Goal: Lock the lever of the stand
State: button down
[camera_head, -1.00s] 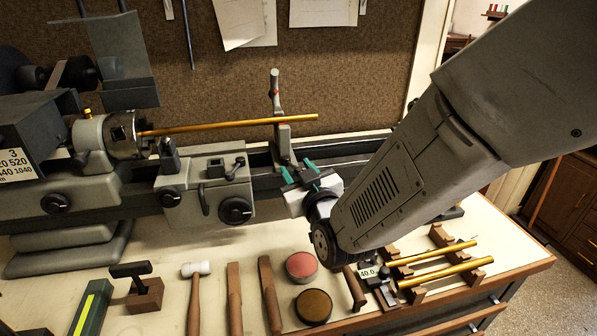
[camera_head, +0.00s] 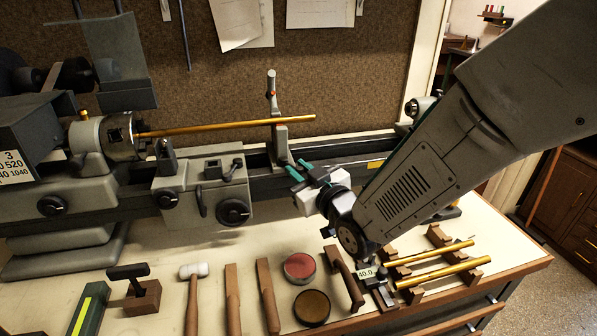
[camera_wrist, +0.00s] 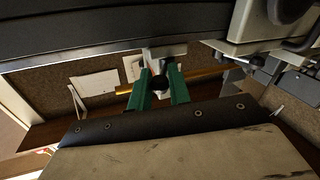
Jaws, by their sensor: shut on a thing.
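The stand (camera_head: 279,140) is a grey upright on the lathe bed, with a brass tube (camera_head: 235,125) passing at its upper part. My gripper (camera_head: 299,168), with teal fingertips, is just in front of the stand's foot. In the wrist view the green fingers (camera_wrist: 159,84) are on both sides of a black round knob (camera_wrist: 159,81) and are shut on it. The knob appears to be the end of the stand's lever; the lever's arm is mostly hidden. The stand's pale body (camera_wrist: 166,50) shows behind the knob.
The lathe carriage (camera_head: 205,190) with its handwheel stands left of my gripper. On the bench below lie a mallet (camera_head: 193,290), a red tin (camera_head: 299,266), a brown tin (camera_head: 312,307) and brass tubes (camera_head: 440,272) on wooden rests.

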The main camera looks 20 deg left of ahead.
jog(key=c, duration=1.3)
grip_release()
jog(key=shift+c, duration=0.2)
jog(key=v, duration=0.7)
jog(key=shift+s+d, duration=0.25)
jog(key=shift+d, duration=0.05)
